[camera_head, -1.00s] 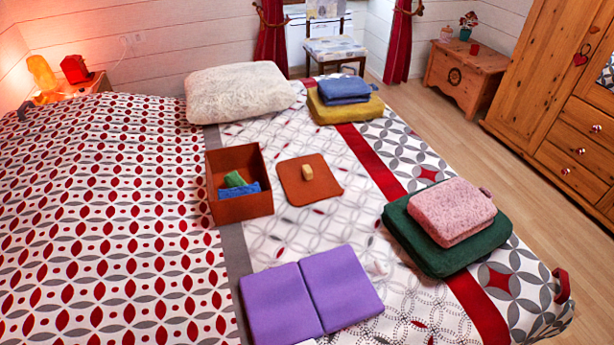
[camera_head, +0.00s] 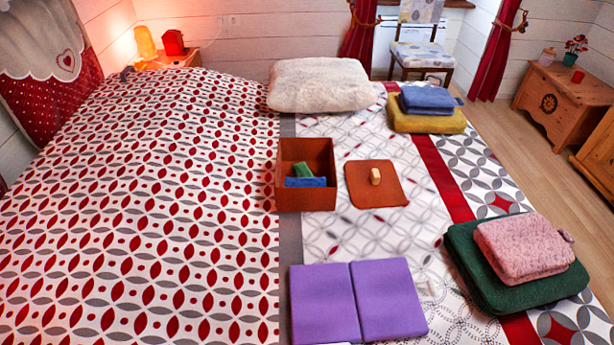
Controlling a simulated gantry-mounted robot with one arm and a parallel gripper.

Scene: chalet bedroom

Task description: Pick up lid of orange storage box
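The orange-brown storage box (camera_head: 306,198) stands open on the bed. A green item (camera_head: 302,170) and a blue item (camera_head: 305,182) lie inside it. Its flat lid (camera_head: 360,192) lies on the bed just right of the box, apart from it. A small light wooden knob (camera_head: 375,176) stands up from the lid. My gripper is not in view.
A purple folded item (camera_head: 358,300) lies in front of the box. A green folded item (camera_head: 490,285) with a pink one (camera_head: 523,247) on top is at right. A white pillow (camera_head: 320,86) and a yellow folded item (camera_head: 425,118) under a blue one (camera_head: 430,99) lie behind.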

